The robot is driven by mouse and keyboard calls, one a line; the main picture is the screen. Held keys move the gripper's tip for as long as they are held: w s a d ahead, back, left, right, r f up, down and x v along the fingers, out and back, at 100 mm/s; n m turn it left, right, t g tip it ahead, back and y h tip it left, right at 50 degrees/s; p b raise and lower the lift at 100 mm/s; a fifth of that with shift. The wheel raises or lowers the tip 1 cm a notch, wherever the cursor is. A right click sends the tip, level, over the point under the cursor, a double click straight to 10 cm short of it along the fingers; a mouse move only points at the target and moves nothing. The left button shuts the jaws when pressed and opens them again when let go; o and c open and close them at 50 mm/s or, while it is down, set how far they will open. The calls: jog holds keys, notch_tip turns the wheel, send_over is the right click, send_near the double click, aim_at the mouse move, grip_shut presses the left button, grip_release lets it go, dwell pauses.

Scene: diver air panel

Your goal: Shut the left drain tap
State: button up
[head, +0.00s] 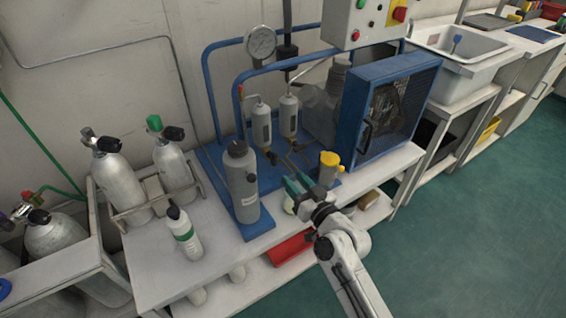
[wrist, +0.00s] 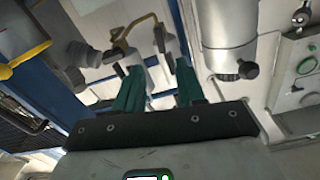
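Two drain taps sit below the small grey filter cylinders on the blue-framed air panel. The left drain tap (head: 271,157) is a small dark handle with some brass, beneath the left filter (head: 261,123). In the wrist view, where the sides look swapped, what seems to be this tap (wrist: 160,40) lies just beyond the fingertips. The other tap (head: 295,146) is to its right; its brass fitting seems to show in the wrist view (wrist: 122,47). My gripper (head: 294,183), with teal fingers, is open and empty in front of the taps, apparently apart from them. Handle positions are too small to read.
A large grey cylinder (head: 241,182) stands close left of my gripper. A yellow-capped fitting (head: 329,161) is close on its right. The blue guarded fan (head: 385,108) is farther right. A green-banded bottle (head: 185,234) stands front left. The floor (head: 450,240) at right is clear.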

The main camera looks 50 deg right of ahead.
aim_at(276, 160)
jog(key=p+x, duration=0.2)
jog(key=x, duration=0.8)
jog(key=shift+w, duration=0.4)
jog(key=shift+c, duration=0.4)
grip_shut()
